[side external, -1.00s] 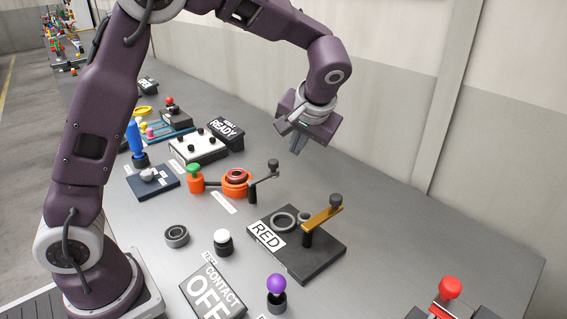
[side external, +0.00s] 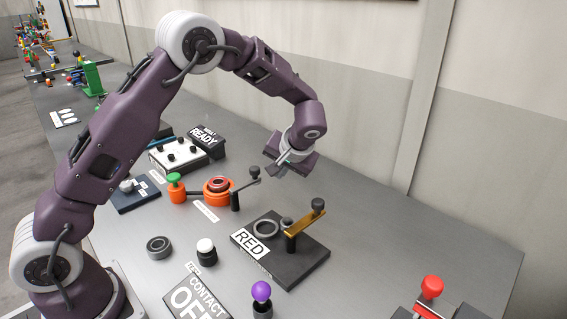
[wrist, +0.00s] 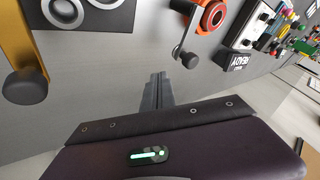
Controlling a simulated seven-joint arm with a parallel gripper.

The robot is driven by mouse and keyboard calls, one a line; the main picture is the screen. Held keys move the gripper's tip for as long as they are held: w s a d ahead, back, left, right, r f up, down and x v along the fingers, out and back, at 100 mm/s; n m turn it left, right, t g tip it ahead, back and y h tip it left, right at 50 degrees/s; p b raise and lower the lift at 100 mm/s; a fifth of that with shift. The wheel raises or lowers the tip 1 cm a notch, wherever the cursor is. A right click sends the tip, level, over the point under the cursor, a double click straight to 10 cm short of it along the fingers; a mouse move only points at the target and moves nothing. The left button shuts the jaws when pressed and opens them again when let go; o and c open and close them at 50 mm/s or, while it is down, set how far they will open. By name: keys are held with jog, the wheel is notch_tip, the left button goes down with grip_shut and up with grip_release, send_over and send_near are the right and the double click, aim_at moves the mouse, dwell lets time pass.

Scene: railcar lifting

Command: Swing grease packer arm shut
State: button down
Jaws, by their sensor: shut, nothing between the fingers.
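The orange ring unit (side external: 217,190) stands on the grey bench. Beside it a dark swing arm (side external: 243,184) on a black post ends in a round black knob (side external: 253,171). A second swing arm, gold (side external: 303,224) with a dark knob (side external: 318,205), stands on the black plate marked RED (side external: 300,262). No label shows which is the grease packer arm. My gripper (side external: 273,171) is shut and empty, just right of the dark arm's knob. In the wrist view its fingertips (wrist: 158,78) are left of that knob (wrist: 190,61), with a small gap between them. The gold arm's knob (wrist: 25,86) is further left.
A green-knobbed orange part (side external: 175,188) is left of the ring unit. A READY sign (side external: 207,141) is behind.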

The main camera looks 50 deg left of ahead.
jog(key=a, duration=0.1)
jog(key=a+f, duration=0.1)
jog(key=a, duration=0.2)
jog(key=shift+s+a+f, duration=0.15)
jog(key=shift+s+a, duration=0.25)
jog(key=shift+a, duration=0.1)
